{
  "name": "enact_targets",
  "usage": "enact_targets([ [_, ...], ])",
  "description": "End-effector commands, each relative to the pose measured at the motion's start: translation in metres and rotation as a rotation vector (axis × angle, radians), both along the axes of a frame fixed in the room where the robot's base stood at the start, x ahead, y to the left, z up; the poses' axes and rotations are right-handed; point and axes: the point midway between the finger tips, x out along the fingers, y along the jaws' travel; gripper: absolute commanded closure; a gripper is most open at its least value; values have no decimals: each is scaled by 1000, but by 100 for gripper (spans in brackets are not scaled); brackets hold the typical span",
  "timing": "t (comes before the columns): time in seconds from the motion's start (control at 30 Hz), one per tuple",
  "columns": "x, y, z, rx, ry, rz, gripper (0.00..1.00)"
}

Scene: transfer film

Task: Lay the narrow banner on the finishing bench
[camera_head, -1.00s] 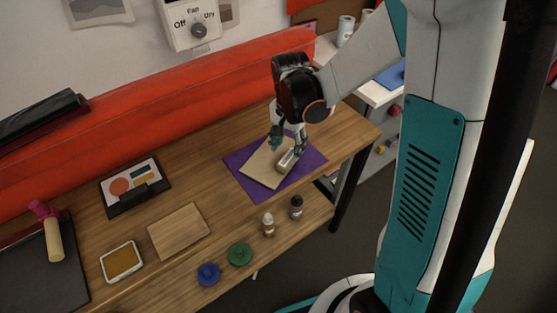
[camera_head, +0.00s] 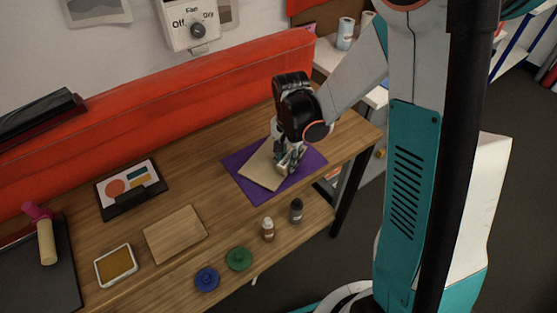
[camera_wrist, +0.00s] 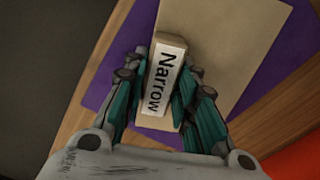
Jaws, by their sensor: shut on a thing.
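A pale tan block with a white label reading "Narrow" (camera_wrist: 163,75) shows in the wrist view. My gripper (camera_wrist: 165,85) has its teal fingers on both long sides of the block, shut on it. In the head view my gripper (camera_head: 286,163) is low over the right part of the wooden bench (camera_head: 200,180), and its fingers mostly hide the block. The block is over a tan sheet (camera_head: 262,172), which lies on a larger purple sheet (camera_head: 305,165). I cannot tell whether the block touches the tan sheet. No other thing in view is labelled as a banner.
A bare wooden board (camera_head: 175,233), an ink pad (camera_head: 116,266) and a clipboard (camera_head: 130,188) lie to the left. Two small bottles (camera_head: 268,229) and blue and green round pieces (camera_head: 238,259) are near the front. A red padded roll (camera_head: 150,130) runs along the back.

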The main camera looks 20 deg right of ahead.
Motion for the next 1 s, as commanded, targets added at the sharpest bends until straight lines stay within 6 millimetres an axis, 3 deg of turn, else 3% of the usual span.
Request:
enact_targets([
  [0.27, 0, 0, 2, 0, 0, 0, 100],
  [0.47, 0, 0, 17, 0, 0, 0, 100],
  [0.67, 0, 0, 56, 0, 0, 0, 100],
  [1.0, 0, 0, 149, 0, 0, 0, 100],
])
